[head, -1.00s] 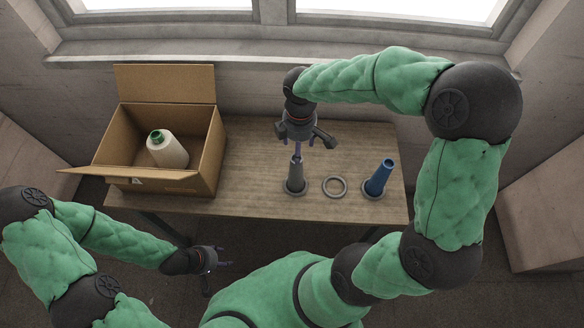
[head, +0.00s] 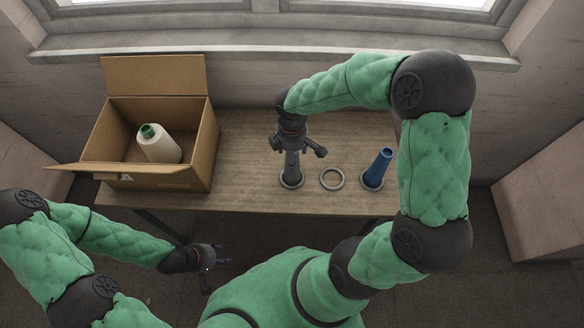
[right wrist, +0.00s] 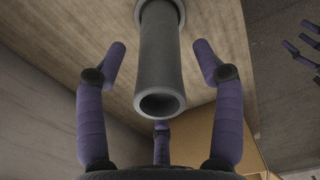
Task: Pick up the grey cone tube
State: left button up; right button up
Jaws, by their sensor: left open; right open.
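The grey cone tube (head: 292,168) stands upright in a grey ring holder on the table, partly hidden by my right gripper (head: 291,150) above it in the head view. In the right wrist view the grey tube (right wrist: 160,65) shows its open top end between the spread purple fingers of my right gripper (right wrist: 160,75). The fingers are open around the tube's upper end, with visible gaps at both sides. My left gripper (head: 222,262) is open and empty, low in front of the table's near edge.
A blue cone tube (head: 378,167) stands in a holder at the right, tilted in the picture. An empty grey ring (head: 332,179) lies between the tubes. A window wall stands behind the table.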

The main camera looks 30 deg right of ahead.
jog(key=shift+f, duration=0.25)
jog(key=c, duration=1.1)
